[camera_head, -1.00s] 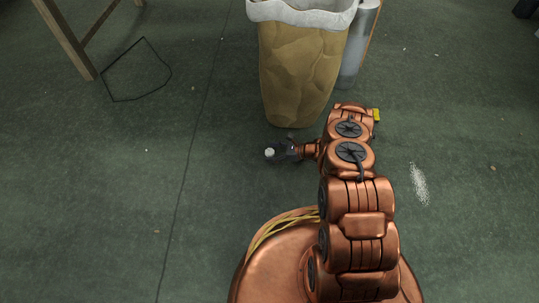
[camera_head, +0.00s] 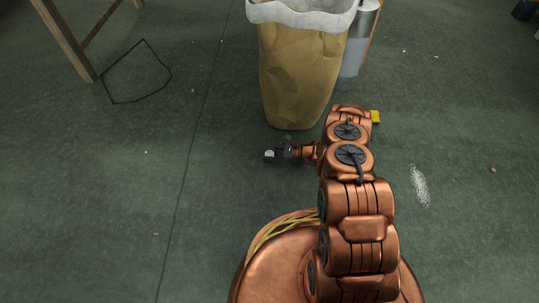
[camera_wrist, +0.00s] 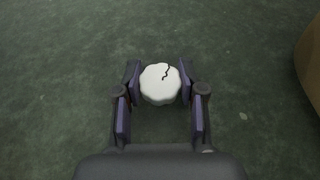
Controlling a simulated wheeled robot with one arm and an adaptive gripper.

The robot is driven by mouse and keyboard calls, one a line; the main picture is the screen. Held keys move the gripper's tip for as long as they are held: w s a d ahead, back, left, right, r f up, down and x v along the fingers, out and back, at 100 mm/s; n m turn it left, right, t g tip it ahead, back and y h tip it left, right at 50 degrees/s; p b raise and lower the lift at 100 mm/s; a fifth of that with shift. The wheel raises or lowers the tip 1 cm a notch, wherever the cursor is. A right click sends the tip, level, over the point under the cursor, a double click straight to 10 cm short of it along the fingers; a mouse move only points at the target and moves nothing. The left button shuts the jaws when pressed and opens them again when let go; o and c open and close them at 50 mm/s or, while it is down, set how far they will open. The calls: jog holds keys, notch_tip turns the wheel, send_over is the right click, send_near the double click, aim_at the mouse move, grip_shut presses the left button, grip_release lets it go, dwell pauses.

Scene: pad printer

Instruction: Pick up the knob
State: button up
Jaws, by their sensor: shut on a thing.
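The knob (camera_wrist: 160,86) is white with a scalloped edge and a dark crack-like line on its top. In the wrist view it sits between the two fingertips of my gripper (camera_wrist: 159,80), which touch it on both sides. My gripper is shut on it. In the head view the knob (camera_head: 269,155) is a small pale spot at the left end of my gripper (camera_head: 273,154). Whether the knob touches the floor cannot be told.
A tan bin (camera_head: 298,75) with a white liner stands just beyond my gripper; its side shows in the wrist view (camera_wrist: 310,60). A grey cylinder (camera_head: 358,45) stands behind it. A thin black wire loop (camera_head: 140,99) lies at left. The floor left of my gripper is clear.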

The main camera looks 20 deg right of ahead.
aim_at(270, 154)
notch_tip(270, 154, up, 4)
jog(key=shift+f+p, duration=0.1)
jog(key=shift+p, duration=1.1)
jog(key=s+d+p, duration=0.1)
jog(key=s, duration=0.4)
jog(key=s+d+p, duration=0.1)
jog(key=s+p, duration=0.1)
jog(key=s, duration=0.3)
jog(key=s+d+r+p, duration=0.1)
jog(key=s+p, duration=0.1)
jog(key=s, duration=0.3)
jog(key=shift+s+d+r, duration=0.1)
jog(key=shift+s+d, duration=0.05)
jog(key=shift+s, duration=0.2)
